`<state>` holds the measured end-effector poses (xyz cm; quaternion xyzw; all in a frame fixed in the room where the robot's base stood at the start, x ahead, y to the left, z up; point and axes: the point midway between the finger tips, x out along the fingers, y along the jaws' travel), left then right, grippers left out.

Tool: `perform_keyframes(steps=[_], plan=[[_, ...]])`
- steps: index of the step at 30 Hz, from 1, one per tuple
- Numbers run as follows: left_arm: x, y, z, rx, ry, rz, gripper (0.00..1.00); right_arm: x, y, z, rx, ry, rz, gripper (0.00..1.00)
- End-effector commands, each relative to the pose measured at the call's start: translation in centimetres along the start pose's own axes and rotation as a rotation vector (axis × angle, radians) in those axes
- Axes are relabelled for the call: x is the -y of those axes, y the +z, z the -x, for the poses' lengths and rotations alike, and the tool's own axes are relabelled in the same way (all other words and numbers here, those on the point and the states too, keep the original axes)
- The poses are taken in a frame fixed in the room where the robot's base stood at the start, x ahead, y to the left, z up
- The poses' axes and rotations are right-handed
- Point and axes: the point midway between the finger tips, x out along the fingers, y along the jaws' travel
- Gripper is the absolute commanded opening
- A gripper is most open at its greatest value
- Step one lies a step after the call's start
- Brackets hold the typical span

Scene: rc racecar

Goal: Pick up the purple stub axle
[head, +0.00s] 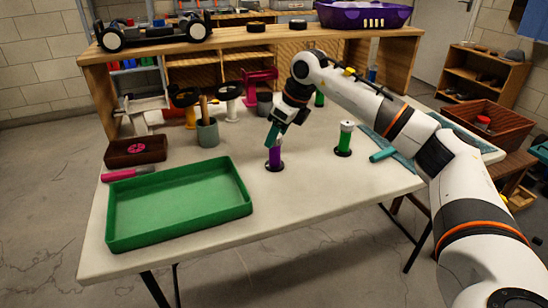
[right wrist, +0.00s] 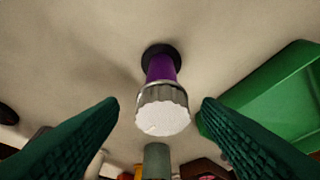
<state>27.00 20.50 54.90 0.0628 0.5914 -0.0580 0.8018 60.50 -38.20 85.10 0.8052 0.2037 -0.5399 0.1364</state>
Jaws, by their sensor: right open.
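The purple stub axle (head: 274,157) stands upright on a dark round base on the white table, right of the green tray. In the right wrist view the purple stub axle (right wrist: 162,85) shows its silver collar and pale end toward the camera. My right gripper (head: 279,133) is just above the axle's top in the head view. In the right wrist view its two green fingers (right wrist: 160,112) are apart, one on each side of the axle's end, and neither touches it. My left gripper is not in view.
The green tray (head: 112,230) lies at the table's front left. A green stub axle (head: 344,140) stands to the right. A grey cup (head: 208,134), a brown box (head: 135,152) and a pink-handled tool (head: 128,174) sit behind the tray. A wooden shelf (head: 235,40) with a car chassis (head: 155,32) stands behind.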

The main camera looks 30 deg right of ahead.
Motion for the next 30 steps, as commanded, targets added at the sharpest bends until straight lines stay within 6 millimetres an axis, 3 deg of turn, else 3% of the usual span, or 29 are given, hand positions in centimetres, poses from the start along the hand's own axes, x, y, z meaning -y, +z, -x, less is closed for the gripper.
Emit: perform_keyframes(steps=[5, 9, 15, 22, 30], plan=[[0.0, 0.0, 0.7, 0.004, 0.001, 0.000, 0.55, 0.0, 0.1, -1.0, -0.001, 0.000, 0.000, 0.59], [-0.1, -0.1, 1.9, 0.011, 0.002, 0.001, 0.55, 0.1, 0.6, -2.8, 0.001, -0.002, 0.000, 0.59], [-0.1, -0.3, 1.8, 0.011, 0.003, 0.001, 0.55, 0.2, 0.7, -5.5, 0.000, -0.002, 0.001, 0.59], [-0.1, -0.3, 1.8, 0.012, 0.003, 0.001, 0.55, 0.1, 0.6, -5.7, -0.002, -0.001, 0.001, 0.59], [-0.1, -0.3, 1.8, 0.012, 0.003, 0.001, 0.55, 0.1, 0.6, -5.6, -0.002, -0.001, 0.001, 0.16]])
